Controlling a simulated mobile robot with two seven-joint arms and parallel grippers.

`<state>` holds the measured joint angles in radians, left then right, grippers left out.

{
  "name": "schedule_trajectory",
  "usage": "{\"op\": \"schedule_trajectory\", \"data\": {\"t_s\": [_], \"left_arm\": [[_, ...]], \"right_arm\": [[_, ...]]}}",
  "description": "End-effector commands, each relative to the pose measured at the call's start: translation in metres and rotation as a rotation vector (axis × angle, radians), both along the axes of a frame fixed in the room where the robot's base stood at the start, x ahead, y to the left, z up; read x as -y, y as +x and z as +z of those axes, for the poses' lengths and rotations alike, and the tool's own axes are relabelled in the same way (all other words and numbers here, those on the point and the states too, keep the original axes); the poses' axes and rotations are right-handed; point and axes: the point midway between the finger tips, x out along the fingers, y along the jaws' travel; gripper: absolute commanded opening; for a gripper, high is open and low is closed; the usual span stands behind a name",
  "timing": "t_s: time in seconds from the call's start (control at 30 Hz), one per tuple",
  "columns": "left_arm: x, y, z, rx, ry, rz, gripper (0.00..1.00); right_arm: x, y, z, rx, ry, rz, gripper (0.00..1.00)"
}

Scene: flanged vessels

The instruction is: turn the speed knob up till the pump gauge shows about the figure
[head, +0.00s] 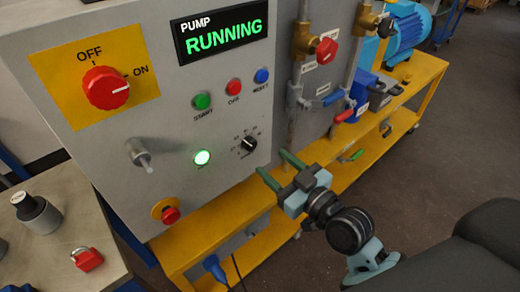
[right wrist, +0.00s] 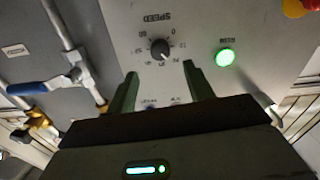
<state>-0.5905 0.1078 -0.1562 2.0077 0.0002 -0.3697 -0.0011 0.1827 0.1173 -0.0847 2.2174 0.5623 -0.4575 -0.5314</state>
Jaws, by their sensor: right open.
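The speed knob (head: 249,143) is a small black knob on the grey control panel (head: 185,110), with a dial of figures around it. It also shows in the right wrist view (right wrist: 160,48), upside down under the label SPEED; its exact setting is too small to tell. My right gripper (head: 273,162) is open and empty, in front of the panel, to the lower right of the knob in the head view. In the right wrist view its fingers (right wrist: 159,70) stand apart, with the knob beyond the gap between them. No pump gauge can be made out. My left gripper is not in view.
The PUMP display (head: 222,35) reads RUNNING. A red OFF/ON switch (head: 105,88), start, off and reset buttons, a lit green lamp (head: 202,157) and a red stop button (head: 168,213) surround the knob. Pipes with valves (head: 326,50) stand to the right. A yellow frame (head: 190,243) runs below.

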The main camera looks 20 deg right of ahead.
Motion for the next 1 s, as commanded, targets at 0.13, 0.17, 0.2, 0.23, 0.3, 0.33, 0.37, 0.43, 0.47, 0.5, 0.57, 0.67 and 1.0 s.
{"op": "schedule_trajectory", "data": {"t_s": [0.13, 0.17, 0.2, 0.23, 0.3, 0.33, 0.37, 0.43, 0.47, 0.5, 0.57, 0.67, 1.0], "left_arm": [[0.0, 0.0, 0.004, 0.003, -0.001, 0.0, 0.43], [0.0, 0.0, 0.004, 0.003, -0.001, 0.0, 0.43], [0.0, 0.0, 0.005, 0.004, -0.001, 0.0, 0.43], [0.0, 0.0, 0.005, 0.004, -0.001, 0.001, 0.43], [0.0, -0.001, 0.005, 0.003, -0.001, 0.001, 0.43], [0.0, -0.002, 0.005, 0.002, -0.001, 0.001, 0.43], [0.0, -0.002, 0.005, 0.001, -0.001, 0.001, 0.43], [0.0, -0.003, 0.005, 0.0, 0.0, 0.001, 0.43], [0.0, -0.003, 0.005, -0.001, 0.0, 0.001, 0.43], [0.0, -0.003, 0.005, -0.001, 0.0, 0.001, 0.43], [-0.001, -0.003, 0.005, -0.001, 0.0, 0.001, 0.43], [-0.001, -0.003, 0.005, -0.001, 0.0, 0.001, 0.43], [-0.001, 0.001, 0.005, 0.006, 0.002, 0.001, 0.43]], "right_arm": [[-0.008, 0.023, 0.003, 0.003, 0.003, -0.001, 0.52], [-0.01, 0.027, 0.003, 0.003, 0.003, -0.001, 0.52], [-0.012, 0.033, 0.003, 0.003, 0.002, 0.0, 0.52], [-0.014, 0.037, 0.003, 0.002, 0.002, 0.0, 0.52], [-0.016, 0.044, 0.002, 0.001, 0.003, 0.0, 0.52], [-0.017, 0.047, 0.002, 0.001, 0.003, 0.0, 0.52], [-0.018, 0.05, 0.002, 0.002, 0.002, 0.0, 0.52], [-0.02, 0.054, 0.001, 0.0, 0.0, 0.0, 0.52], [-0.021, 0.056, 0.001, 0.001, 0.001, 0.0, 0.52], [-0.021, 0.057, 0.001, 0.001, 0.001, 0.0, 0.52], [-0.022, 0.058, 0.001, 0.0, 0.001, 0.001, 0.52], [-0.022, 0.059, 0.001, 0.0, 0.001, 0.001, 0.52], [-0.022, 0.058, 0.001, 0.0, 0.0, 0.0, 0.25]]}}
